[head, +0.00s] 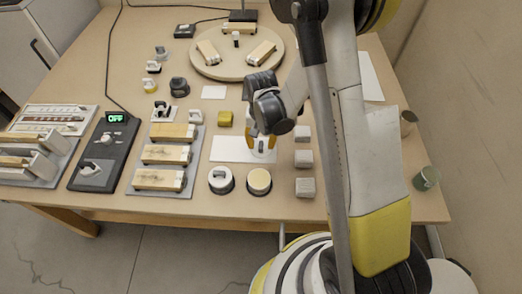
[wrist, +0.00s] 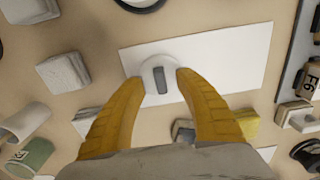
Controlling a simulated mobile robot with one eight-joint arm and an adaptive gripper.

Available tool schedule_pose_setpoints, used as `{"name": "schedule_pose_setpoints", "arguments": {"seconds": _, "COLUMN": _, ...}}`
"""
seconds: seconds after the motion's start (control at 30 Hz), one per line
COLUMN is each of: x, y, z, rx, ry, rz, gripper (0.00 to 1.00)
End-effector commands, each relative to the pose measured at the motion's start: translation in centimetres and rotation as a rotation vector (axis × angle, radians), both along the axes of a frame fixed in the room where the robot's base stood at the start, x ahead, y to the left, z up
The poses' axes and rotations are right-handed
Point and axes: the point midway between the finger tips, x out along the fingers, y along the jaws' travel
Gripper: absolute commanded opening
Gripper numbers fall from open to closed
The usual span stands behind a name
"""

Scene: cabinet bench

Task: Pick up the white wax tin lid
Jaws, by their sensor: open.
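The white wax tin lid (wrist: 158,68) is a small round white disc with a grey bar across its top. In the wrist view it lies over the white sheet (wrist: 222,58), near the sheet's left end. My gripper (wrist: 158,80) is open, its two yellow fingers on either side of the lid's near edge. I cannot tell whether they touch it. In the head view my gripper (head: 262,150) points down over the white sheet (head: 228,150), and it mostly hides the lid.
Two round tins, one with a handled top (head: 221,179) and one cream-topped (head: 258,181), stand in front of the sheet. Grey blocks (head: 304,159) line its right. A yellow block (head: 225,119) sits behind, and a tray of wooden blocks (head: 165,154) is to the left.

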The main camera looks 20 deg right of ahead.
Motion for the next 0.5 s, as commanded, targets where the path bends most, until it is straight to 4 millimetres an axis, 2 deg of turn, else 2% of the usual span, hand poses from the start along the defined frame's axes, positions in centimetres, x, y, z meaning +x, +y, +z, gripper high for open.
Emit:
{"name": "schedule_pose_setpoints", "arguments": {"seconds": 0.03, "x": -0.02, "y": 0.03, "z": -1.32, "rx": 0.000, "ry": 0.000, "rz": 0.000, "gripper": 0.40}}
{"name": "schedule_pose_setpoints", "arguments": {"seconds": 0.1, "x": -0.02, "y": 0.04, "z": -2.00, "rx": 0.000, "ry": 0.000, "rz": 0.000, "gripper": 0.40}}
{"name": "schedule_pose_setpoints", "arguments": {"seconds": 0.33, "x": -0.05, "y": 0.04, "z": -1.95, "rx": 0.000, "ry": 0.000, "rz": 0.000, "gripper": 0.40}}
{"name": "schedule_pose_setpoints", "arguments": {"seconds": 0.37, "x": -0.04, "y": 0.05, "z": -1.94, "rx": 0.000, "ry": 0.000, "rz": 0.000, "gripper": 0.32}}
{"name": "schedule_pose_setpoints", "arguments": {"seconds": 0.4, "x": -0.04, "y": 0.05, "z": -1.94, "rx": 0.000, "ry": 0.000, "rz": 0.000, "gripper": 0.20}}
{"name": "schedule_pose_setpoints", "arguments": {"seconds": 0.47, "x": -0.04, "y": 0.05, "z": -1.94, "rx": 0.000, "ry": -0.001, "rz": 0.000, "gripper": 0.02}}
{"name": "schedule_pose_setpoints", "arguments": {"seconds": 0.5, "x": -0.04, "y": 0.05, "z": -1.94, "rx": 0.000, "ry": -0.001, "rz": 0.000, "gripper": 0.00}}
